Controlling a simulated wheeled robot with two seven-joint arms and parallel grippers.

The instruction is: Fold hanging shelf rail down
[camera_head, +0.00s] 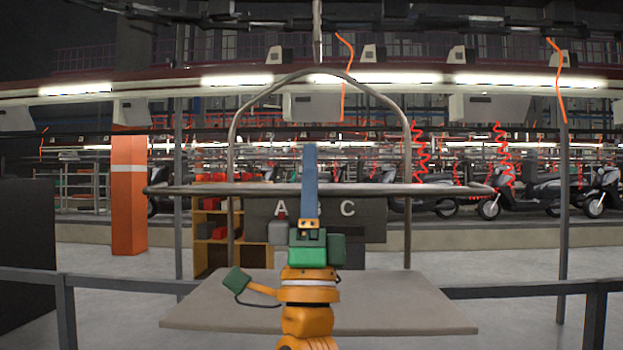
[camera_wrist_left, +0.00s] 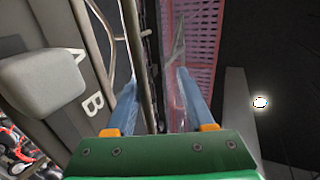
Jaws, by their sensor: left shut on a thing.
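The hanging shelf has a grey arched tube frame (camera_head: 408,150) and a flat beige board (camera_head: 400,310) low down. Its horizontal rail (camera_head: 230,190) runs across the frame and sticks out past both sides. My left gripper (camera_head: 309,150) points up at the middle of the rail, its blue fingers in front of it. In the left wrist view the rail (camera_wrist_left: 135,40) runs between the fingers of my left gripper (camera_wrist_left: 158,78), which is shut on it. The exact contact is hard to see. My right gripper is out of view.
A dark box marked with letters (camera_head: 365,222) and a wooden rack with red bins (camera_head: 207,225) stand behind the shelf. A dark railing (camera_head: 520,291) crosses low on both sides. An orange post (camera_head: 129,200) stands at left; scooters (camera_head: 545,195) are far right.

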